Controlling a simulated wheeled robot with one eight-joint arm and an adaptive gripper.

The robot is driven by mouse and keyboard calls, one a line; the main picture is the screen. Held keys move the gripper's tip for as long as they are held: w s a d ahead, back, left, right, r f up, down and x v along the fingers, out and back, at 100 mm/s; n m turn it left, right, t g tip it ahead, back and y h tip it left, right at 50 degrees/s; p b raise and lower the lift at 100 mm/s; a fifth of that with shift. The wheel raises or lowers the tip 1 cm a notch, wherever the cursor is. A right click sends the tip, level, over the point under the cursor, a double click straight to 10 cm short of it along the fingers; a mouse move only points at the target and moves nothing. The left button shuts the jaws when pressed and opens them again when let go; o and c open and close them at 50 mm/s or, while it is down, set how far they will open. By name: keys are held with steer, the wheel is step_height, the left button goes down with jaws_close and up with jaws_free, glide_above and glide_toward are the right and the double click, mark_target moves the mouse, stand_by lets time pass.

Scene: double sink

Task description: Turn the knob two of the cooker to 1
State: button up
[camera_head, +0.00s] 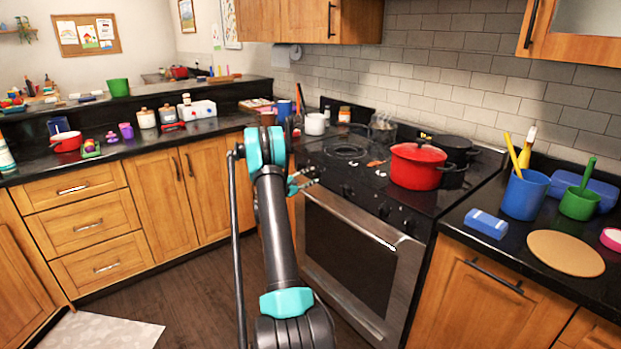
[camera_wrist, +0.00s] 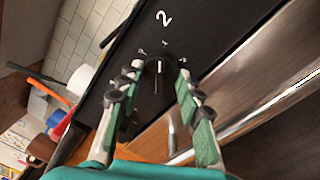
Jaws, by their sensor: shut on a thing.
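The cooker (camera_head: 345,245) stands right of centre in the head view, with a row of black knobs along its front panel. In the wrist view, knob two (camera_wrist: 158,82) is a black dial below a large white "2". A pale line on the knob points up toward the small marks around it, which are too small to read surely. My gripper (camera_wrist: 158,72) has one finger on each side of the knob and is shut on it. In the head view my gripper (camera_head: 303,181) is at the cooker's left front, and the arm hides part of that corner.
A red pot (camera_head: 416,166) stands on the cooktop, with a dark pan (camera_head: 455,147) behind it. The steel oven handle (camera_head: 352,221) juts out below the knobs. A white mug (camera_head: 314,124) stands left of the cooktop. The floor before the oven is clear.

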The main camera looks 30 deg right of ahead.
steer(key=shift+m, duration=0.7)
steer(key=o, duration=1.2)
steer(key=shift+c, duration=0.2)
steer(key=shift+a, duration=0.15)
steer(key=s+a, duration=0.1)
steer(key=a, duration=1)
steer(key=shift+s+a+f, duration=0.2)
steer(key=shift+a+f, duration=0.15)
steer(key=shift+f, duration=0.05)
